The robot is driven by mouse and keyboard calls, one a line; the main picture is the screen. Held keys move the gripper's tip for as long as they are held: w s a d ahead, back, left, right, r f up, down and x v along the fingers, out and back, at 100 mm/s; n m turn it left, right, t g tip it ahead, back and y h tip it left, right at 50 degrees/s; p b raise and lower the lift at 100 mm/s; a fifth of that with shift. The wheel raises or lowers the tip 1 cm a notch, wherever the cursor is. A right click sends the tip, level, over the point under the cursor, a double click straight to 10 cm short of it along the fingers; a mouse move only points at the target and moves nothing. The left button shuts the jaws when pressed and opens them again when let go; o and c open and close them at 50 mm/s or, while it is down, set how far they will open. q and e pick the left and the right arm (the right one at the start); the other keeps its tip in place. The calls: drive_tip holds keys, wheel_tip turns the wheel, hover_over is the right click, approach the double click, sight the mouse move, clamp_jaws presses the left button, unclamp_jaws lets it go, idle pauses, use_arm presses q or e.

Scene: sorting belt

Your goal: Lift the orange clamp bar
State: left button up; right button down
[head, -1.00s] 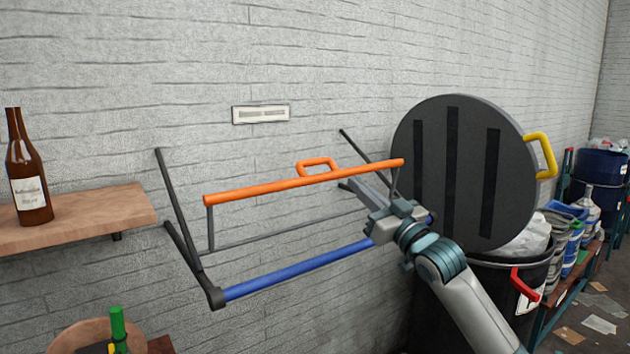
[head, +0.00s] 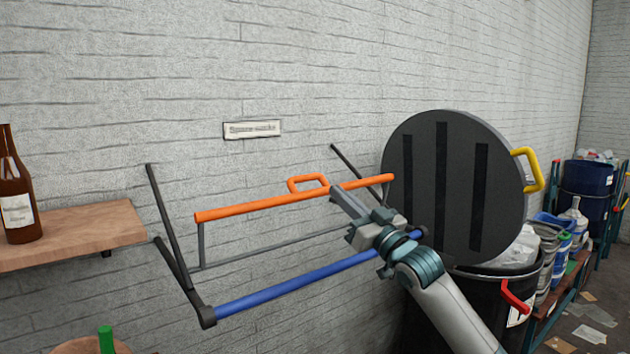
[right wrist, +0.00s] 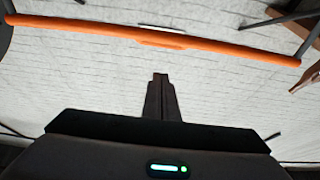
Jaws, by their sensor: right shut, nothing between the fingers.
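The orange clamp bar (head: 270,200) runs across the upper front of a dark metal wall frame, with a small orange loop handle at its middle. In the right wrist view the orange bar (right wrist: 220,45) crosses the top of the picture, beyond the fingertips. My right gripper (head: 340,191) is near the right half of the bar, its fingers pointing up and left. In the right wrist view my right gripper (right wrist: 160,80) is shut and empty, with a visible gap between its tips and the bar. My left gripper is not in view.
A blue bar (head: 290,287) forms the lower front of the frame. A black bin (head: 470,300) with a raised round lid (head: 425,190) stands right of my arm. A wooden shelf (head: 90,230) with a brown bottle (head: 17,190) is at the left.

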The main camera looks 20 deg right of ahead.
sight(315, 192)
drive_tip(key=w+a+p, duration=0.1)
drive_tip(key=w, duration=0.2)
drive_tip(key=w+a+p, duration=0.1)
drive_tip(key=w+p, duration=0.1)
drive_tip(key=w, duration=0.1)
drive_tip(key=w+a+r+p, duration=0.1)
drive_tip(key=w, duration=0.2)
drive_tip(key=shift+w+a, duration=0.15)
drive_tip(key=shift+a, duration=0.05)
